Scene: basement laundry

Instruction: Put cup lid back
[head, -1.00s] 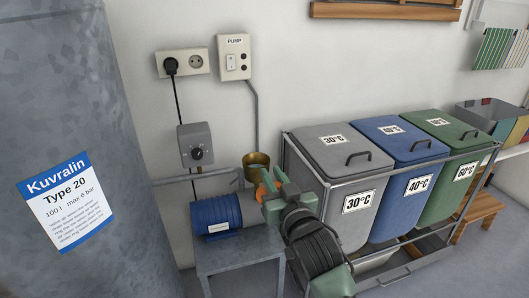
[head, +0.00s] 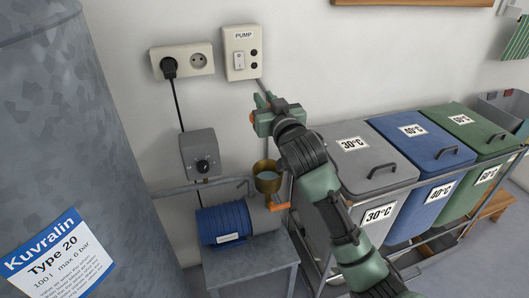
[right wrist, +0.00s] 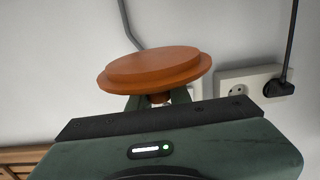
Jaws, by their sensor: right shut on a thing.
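The brass cup (head: 267,182) stands open on top of the pump, with pale liquid showing inside. My right gripper (head: 264,108) is shut and raised above the cup, against the wall below the pump switch. In the right wrist view, the orange round lid (right wrist: 155,66) sits between the fingers, which grip its small knob. In the head view the lid is mostly hidden by the gripper; only orange bits show. The lid is apart from the cup. My left gripper is not in view.
The blue pump motor (head: 224,222) sits on a grey stand (head: 250,262), with an orange lever (head: 280,206) beside the cup. The pump switch (head: 240,54) and socket (head: 182,60) are on the wall. A grey bin (head: 362,160) stands close on the right; a large tank (head: 75,130) fills the left.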

